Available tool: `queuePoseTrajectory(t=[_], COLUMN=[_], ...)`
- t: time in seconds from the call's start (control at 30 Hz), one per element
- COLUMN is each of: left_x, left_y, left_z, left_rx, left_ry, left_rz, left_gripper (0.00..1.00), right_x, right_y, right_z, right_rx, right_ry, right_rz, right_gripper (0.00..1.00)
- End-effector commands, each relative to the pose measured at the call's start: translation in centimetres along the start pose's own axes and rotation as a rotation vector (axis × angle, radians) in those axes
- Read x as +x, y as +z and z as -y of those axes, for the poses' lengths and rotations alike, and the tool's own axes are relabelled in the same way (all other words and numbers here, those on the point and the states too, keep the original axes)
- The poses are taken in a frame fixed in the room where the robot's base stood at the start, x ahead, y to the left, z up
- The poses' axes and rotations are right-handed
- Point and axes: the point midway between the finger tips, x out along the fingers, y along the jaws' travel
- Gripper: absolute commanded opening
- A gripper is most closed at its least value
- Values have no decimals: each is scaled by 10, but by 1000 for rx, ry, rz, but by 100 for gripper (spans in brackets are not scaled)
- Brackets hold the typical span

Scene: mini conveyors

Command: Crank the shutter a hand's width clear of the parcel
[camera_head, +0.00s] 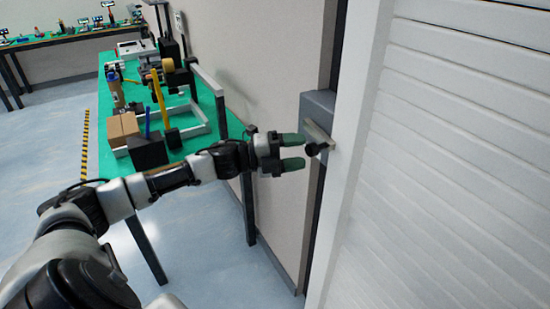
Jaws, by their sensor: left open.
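My left gripper (292,152) is open, with its two green-tipped fingers spread one above the other. It points right at the crank (317,148), which has a black knob and a pale arm on a grey box (319,104) on the wall. The fingertips are just left of the knob; I cannot tell whether they touch it. The white slatted shutter (455,150) fills the right side, and its lower edge is out of view. A brown cardboard box (122,130) sits on the green bench; I cannot tell whether it is the parcel. My right gripper is not in view.
The green-topped bench (104,150) along the wall carries tools, a tape dispenser and pen holders, behind my left forearm. A second bench (68,37) stands at the far left. Yellow-black tape (84,145) marks the floor. The blue-grey floor (205,245) in front is clear.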

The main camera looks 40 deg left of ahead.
Motion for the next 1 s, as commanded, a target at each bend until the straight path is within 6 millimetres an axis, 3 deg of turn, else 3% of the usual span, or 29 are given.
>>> queuePoseTrajectory(t=[0.2,0.4,1.0], left_x=[-38,-58,-69], left_y=[0,-1,0], left_z=[-5,-3,0], left_rx=[-2,-3,-1], left_ry=[6,4,0], left_rz=[0,0,-2], left_gripper=[59,59,59], right_x=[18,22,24], right_y=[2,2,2], right_z=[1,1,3], right_rx=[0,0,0], right_ry=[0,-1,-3], right_rz=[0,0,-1], right_gripper=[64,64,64])
